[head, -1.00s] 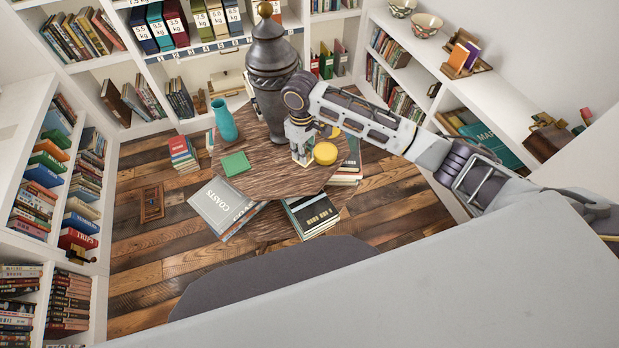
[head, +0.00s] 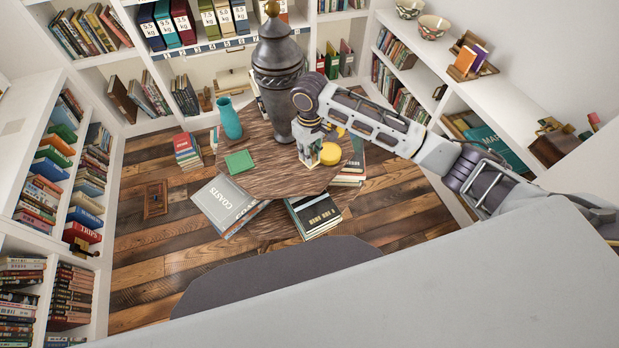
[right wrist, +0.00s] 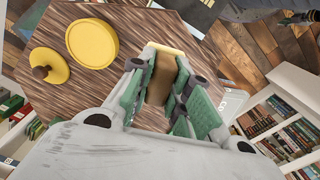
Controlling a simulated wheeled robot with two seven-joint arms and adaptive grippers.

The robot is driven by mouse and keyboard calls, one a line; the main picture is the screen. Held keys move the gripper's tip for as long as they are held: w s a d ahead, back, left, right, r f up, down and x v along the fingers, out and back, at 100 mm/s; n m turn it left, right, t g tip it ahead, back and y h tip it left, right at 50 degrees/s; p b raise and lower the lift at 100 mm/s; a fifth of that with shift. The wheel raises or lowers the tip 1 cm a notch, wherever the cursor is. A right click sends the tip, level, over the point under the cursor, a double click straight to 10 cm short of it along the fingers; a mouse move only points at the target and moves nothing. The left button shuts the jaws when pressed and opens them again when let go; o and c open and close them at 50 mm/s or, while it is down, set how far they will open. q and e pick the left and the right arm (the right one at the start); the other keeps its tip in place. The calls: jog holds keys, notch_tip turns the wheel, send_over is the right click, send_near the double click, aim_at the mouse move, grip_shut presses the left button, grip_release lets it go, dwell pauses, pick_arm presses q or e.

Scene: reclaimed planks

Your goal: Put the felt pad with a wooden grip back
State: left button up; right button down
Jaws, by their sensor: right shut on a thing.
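My right gripper (head: 309,162) is at the right front part of the round wooden table (head: 275,182), beside a yellow round thing (head: 330,153). In the right wrist view the gripper (right wrist: 168,85) is shut on the felt pad with a wooden grip (right wrist: 163,77), a brown block with a yellow edge between the green-lined fingers. Whether the pad touches the table I cannot tell. The wrist view also shows the yellow disc (right wrist: 92,43) and a smaller yellow round piece with a brown knob (right wrist: 50,66) on the table. My left gripper is not in view.
A tall dark urn (head: 278,75) stands behind my right gripper. A teal vase (head: 229,118) and a green square (head: 239,161) are on the table's left. Books (head: 225,205) lie around the table. White shelves (head: 505,98) surround it.

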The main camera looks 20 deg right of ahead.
jog(key=shift+f, duration=3.15)
jog(key=shift+f, duration=1.85)
jog(key=shift+f, duration=0.1)
jog(key=c, duration=1.3)
grip_release()
jog(key=shift+r, duration=6.1)
